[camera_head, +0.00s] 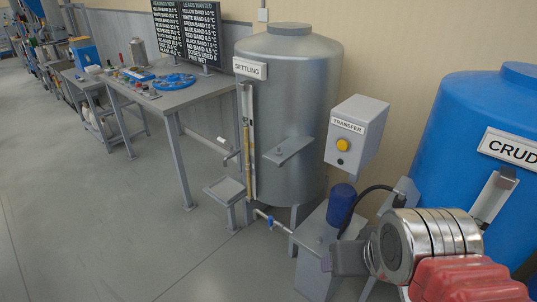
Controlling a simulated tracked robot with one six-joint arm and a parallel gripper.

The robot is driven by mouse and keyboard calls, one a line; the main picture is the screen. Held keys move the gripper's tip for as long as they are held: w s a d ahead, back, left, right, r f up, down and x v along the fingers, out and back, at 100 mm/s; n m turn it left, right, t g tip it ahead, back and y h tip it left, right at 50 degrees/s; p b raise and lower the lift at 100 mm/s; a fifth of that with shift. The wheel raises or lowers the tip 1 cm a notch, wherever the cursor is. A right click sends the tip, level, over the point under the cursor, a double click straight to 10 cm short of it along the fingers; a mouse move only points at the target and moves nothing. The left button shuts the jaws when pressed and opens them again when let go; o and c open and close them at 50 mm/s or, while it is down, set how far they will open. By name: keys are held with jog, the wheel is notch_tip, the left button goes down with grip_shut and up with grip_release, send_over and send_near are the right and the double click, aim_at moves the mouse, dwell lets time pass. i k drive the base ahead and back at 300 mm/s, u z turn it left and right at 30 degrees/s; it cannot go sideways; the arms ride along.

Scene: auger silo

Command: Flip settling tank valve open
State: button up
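The settling tank (300,90) is a grey metal cylinder with a SETTLING label (250,68), standing against the wall in the middle. A small valve with a blue handle (270,222) sits on a thin pipe low at its front. The handle is too small for me to tell whether it is open or shut. A grey spout (230,157) sticks out left of the tank's sight tube. My arm's metal wrist reaches in from the lower right. My gripper (350,258) shows as a dark grey part at its left end, right of the valve and apart from it. Its fingers cannot be made out.
A pump with a blue motor (342,204) and a grey TRANSFER box (356,135) with a yellow button stand right of the tank. A blue CRUDE tank (475,110) is at the right. A small stand (225,190) and a workbench (165,97) are left. The front-left floor is clear.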

aim_at(270, 218)
jog(key=u, duration=0.2)
jog(key=i, duration=0.55)
jog(key=u, duration=0.7)
jog(key=i, duration=0.7)
jog(key=u, duration=0.7)
jog(key=i, duration=1.05)
jog(key=u, duration=0.2)
